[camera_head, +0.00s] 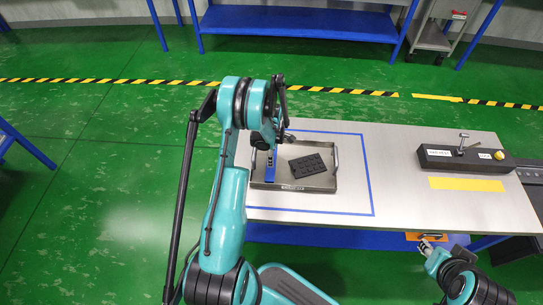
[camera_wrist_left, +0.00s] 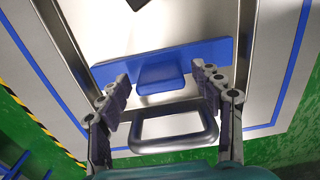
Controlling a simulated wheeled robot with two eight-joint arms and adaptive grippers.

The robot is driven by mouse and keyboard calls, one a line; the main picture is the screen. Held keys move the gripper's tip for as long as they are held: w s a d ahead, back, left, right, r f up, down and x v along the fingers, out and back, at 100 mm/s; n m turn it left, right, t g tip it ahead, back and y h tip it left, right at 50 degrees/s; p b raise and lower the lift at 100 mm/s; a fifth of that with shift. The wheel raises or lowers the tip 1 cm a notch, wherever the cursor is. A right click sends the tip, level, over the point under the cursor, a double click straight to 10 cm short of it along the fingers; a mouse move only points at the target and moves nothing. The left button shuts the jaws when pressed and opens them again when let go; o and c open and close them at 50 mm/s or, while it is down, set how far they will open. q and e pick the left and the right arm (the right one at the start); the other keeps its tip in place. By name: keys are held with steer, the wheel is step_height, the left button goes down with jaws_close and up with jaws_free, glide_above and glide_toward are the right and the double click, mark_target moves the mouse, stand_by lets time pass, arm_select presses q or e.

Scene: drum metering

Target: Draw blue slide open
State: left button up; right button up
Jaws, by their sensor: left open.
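The blue slide (camera_head: 270,167) is a long blue piece at the left end of a metal tray (camera_head: 310,188) on the table. In the left wrist view the blue slide (camera_wrist_left: 205,51) lies across the picture, with a blue tab (camera_wrist_left: 162,79) on its near side. My left gripper (camera_wrist_left: 164,82) is open, one finger on each side of the tab, with nothing clearly held. I cannot tell whether the fingers touch the slide. In the head view my left gripper (camera_head: 271,141) hangs over the slide and partly hides it. My right gripper (camera_head: 425,244) is low at the table's front edge.
A metal loop handle (camera_wrist_left: 170,146) of the tray lies between the lower parts of my left fingers. A black studded block (camera_head: 308,165) sits in the tray. A black fixture with a lever (camera_head: 455,158) stands at the table's right. Blue tape surrounds the tray.

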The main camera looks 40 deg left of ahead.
arm_select(q)
jaws_close()
steer(key=shift+s+a, duration=0.45)
steer(key=shift+a, duration=0.3)
jaws_free()
steer(key=shift+r, duration=0.1)
step_height(320, 180, up, 12)
